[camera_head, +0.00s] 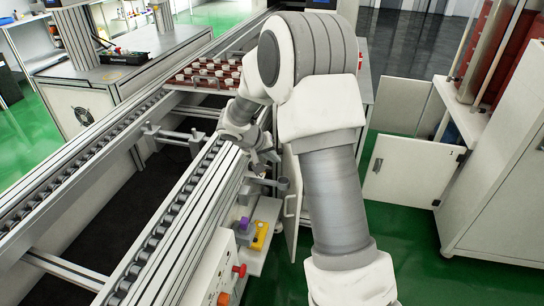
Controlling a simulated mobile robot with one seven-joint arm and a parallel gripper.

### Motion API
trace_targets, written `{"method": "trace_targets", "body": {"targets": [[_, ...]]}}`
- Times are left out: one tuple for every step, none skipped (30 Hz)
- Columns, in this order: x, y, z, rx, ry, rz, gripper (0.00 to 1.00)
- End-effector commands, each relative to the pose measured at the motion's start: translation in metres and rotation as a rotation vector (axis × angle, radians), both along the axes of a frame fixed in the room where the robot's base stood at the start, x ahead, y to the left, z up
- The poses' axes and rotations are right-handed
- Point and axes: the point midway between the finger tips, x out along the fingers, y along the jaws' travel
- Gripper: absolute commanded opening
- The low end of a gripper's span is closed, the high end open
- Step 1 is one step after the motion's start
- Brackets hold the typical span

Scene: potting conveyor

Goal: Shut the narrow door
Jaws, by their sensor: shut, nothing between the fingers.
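A narrow white door (291,205) with a bar handle stands ajar at the side of the conveyor bench, seen nearly edge-on. My arm hides part of it on the right. My gripper (264,167) points down near the door's upper left, small in the picture. It is shut and holds nothing. Whether it touches the door I cannot tell. A wider white door (412,167) with a dark latch stands open at the right, beside the white cabinet.
The roller conveyor (150,250) runs along the left, with a red tray of pots (205,78) at its far end. A yellow block (261,236), a purple block (244,224) and a red knob (239,269) sit below the rail. Green floor (440,270) is clear at lower right.

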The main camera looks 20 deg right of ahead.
Motion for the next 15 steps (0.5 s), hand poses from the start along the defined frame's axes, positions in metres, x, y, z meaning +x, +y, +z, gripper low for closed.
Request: {"method": "trace_targets", "body": {"targets": [[0.003,-0.007,-0.013,0.001,0.003,-0.004,0.0],[0.005,-0.011,-0.018,0.0,0.003,-0.003,0.0],[0.007,-0.015,-0.025,0.001,0.003,-0.003,0.0],[0.009,-0.019,-0.031,0.001,0.003,-0.004,0.0],[0.011,-0.022,-0.036,0.001,0.002,-0.004,0.0],[0.013,-0.027,-0.042,0.001,0.002,-0.004,0.0],[0.015,-0.03,-0.047,0.001,0.002,-0.004,0.0],[0.015,-0.035,-0.047,0.0,0.001,-0.005,0.0],[0.013,-0.042,-0.044,0.0,-0.001,-0.006,0.0],[0.012,-0.046,-0.043,0.001,-0.001,-0.005,0.0],[0.012,-0.049,-0.043,0.001,-0.002,-0.005,0.0],[0.011,-0.054,-0.043,0.001,-0.001,-0.003,0.0],[0.01,-0.057,-0.043,0.001,-0.001,-0.003,0.0],[0.01,-0.06,-0.043,0.001,0.0,-0.002,0.0],[0.009,-0.062,-0.043,0.001,0.0,-0.001,0.0]]}}
